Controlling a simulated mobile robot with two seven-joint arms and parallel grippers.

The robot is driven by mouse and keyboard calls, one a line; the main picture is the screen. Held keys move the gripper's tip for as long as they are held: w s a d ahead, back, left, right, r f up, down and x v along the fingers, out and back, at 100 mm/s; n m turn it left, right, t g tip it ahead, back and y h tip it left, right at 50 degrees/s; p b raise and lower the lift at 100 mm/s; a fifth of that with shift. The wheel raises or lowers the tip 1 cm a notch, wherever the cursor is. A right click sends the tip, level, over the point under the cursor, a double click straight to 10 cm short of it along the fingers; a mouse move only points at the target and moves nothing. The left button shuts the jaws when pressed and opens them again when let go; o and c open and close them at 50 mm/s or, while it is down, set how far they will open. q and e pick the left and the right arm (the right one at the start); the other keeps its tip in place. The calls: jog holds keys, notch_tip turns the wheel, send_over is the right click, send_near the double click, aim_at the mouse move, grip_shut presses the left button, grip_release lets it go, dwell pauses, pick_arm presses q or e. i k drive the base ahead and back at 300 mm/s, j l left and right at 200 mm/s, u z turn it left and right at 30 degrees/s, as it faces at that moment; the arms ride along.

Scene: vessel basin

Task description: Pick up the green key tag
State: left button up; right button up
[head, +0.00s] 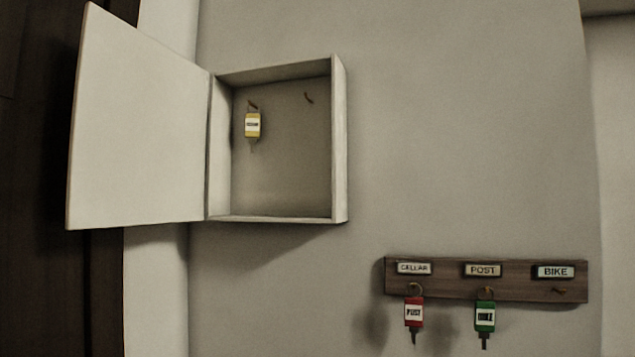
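The green key tag (485,317) hangs with its key pointing down from the middle hook of a wooden key rack (520,287), under the label POST. The tag's own white label seems to read BIKE. A red key tag (414,312), with a label that seems to read POST, hangs to its left under the label CELLAR. The hook under the label BIKE (556,272) at the right is bare. Neither of my grippers shows in the head view.
A pale wall cabinet (340,140) at upper left has its door (140,130) swung open to the left. Inside, a yellow key tag (252,125) hangs on the left hook, and the right hook (309,98) is empty. The wall between cabinet and rack is clear.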

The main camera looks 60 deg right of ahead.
aim_at(484, 312)
jog(key=z, duration=2.05)
